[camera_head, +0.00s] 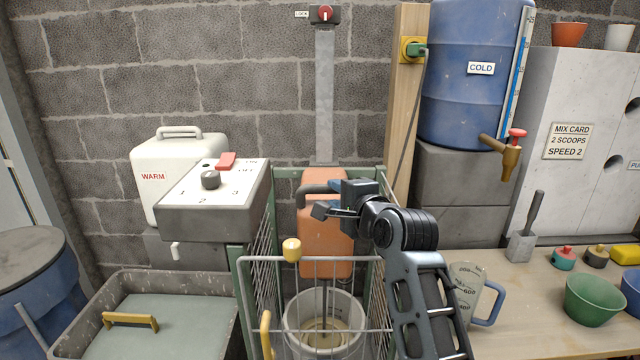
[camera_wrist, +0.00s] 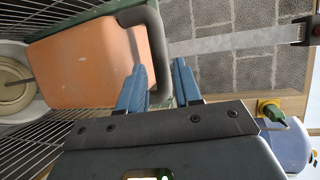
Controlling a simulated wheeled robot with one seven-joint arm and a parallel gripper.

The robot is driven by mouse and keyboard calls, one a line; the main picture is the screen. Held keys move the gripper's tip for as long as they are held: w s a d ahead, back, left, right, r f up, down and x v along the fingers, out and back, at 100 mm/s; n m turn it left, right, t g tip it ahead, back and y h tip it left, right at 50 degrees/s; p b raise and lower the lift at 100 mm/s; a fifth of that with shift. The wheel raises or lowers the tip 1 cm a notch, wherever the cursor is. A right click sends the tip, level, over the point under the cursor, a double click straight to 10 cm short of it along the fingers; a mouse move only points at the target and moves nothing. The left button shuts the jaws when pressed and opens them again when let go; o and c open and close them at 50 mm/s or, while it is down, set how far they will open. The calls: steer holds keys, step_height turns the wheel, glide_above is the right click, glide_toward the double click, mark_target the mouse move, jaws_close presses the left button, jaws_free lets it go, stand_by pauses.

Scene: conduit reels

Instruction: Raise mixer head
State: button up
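The mixer head (camera_head: 325,235) is an orange block, low on its grey upright column, its shaft reaching into a pale bucket (camera_head: 290,325). A dark curved handle (camera_head: 312,190) sticks out of its upper part. My gripper (camera_head: 330,208) is at this handle. The exact finger contact is partly hidden. A red lock knob (camera_head: 325,14) sits atop the column.
A wire guard (camera_head: 315,262) with a yellow knob stands before the bucket. A control box (camera_head: 212,205) with dial and red switch is at left. A workbench (camera_head: 530,330) with a jug (camera_head: 466,285) and bowls is at right. A blue cold tank (camera_head: 465,95) stands behind.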

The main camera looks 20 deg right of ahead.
mark_target(330, 191)
steer(key=shift+w+a+f, duration=0.1)
steer(key=shift+w+f, duration=0.1)
steer(key=shift+w, duration=0.95)
steer(key=shift+w+a+f, duration=0.1)
steer(key=shift+w+f, duration=0.15)
steer(key=shift+w, duration=0.9)
steer(key=shift+w+a+f, duration=0.1)
steer(key=shift+w+f, duration=0.1)
steer(key=shift+w, duration=0.95)
steer(key=shift+c, duration=0.4)
jaws_close()
